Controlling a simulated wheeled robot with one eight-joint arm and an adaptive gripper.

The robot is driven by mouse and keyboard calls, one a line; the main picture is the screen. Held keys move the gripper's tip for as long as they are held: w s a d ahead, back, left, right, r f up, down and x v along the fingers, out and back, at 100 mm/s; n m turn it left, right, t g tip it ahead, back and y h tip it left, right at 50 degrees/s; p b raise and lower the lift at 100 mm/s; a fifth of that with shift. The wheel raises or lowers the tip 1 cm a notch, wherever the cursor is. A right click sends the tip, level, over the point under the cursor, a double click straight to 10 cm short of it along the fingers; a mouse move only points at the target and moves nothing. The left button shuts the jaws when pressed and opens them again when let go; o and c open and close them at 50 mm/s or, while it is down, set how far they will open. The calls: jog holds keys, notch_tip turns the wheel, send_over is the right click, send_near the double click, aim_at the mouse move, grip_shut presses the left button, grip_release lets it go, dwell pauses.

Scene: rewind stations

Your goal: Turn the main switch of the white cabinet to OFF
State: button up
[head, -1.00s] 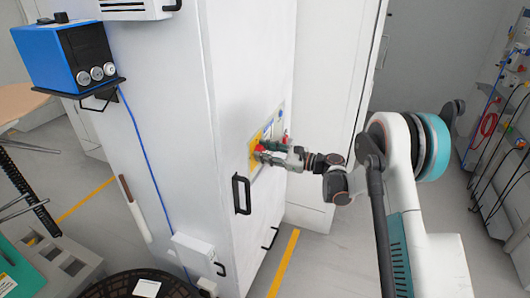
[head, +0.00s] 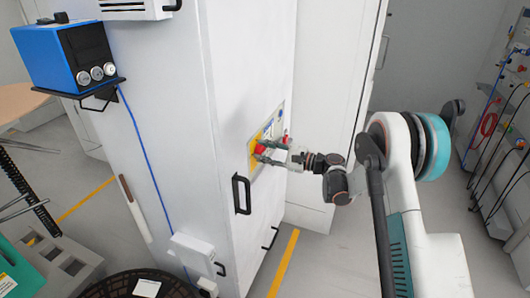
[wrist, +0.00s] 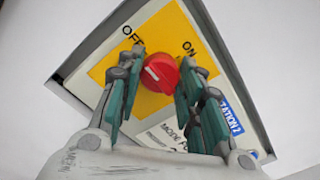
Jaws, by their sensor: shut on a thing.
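The white cabinet (head: 255,60) stands in the middle of the head view. The main switch is a red round knob (wrist: 160,73) on a yellow plate (wrist: 118,72) marked OFF at upper left and ON at upper right in the wrist view. The knob's white mark lies on its left part, on the OFF side. The knob also shows in the head view (head: 261,147). My gripper (wrist: 158,80) has its green-padded fingers on both sides of the knob and is shut on it. The fingers hide part of the plate's lower text.
A black handle (head: 241,194) sticks out of the cabinet front below the switch. A blue box with dials (head: 65,55) sits on a side shelf at left. A cable rack (head: 497,130) stands at far right. Floor shows clear around the yellow line (head: 284,262).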

jog(key=o, duration=1.1)
jog(key=shift+c, duration=0.2)
jog(key=shift+d, duration=0.1)
jog(key=v, duration=1.1)
jog(key=shift+s+d, duration=0.15)
jog(key=shift+d, duration=0.25)
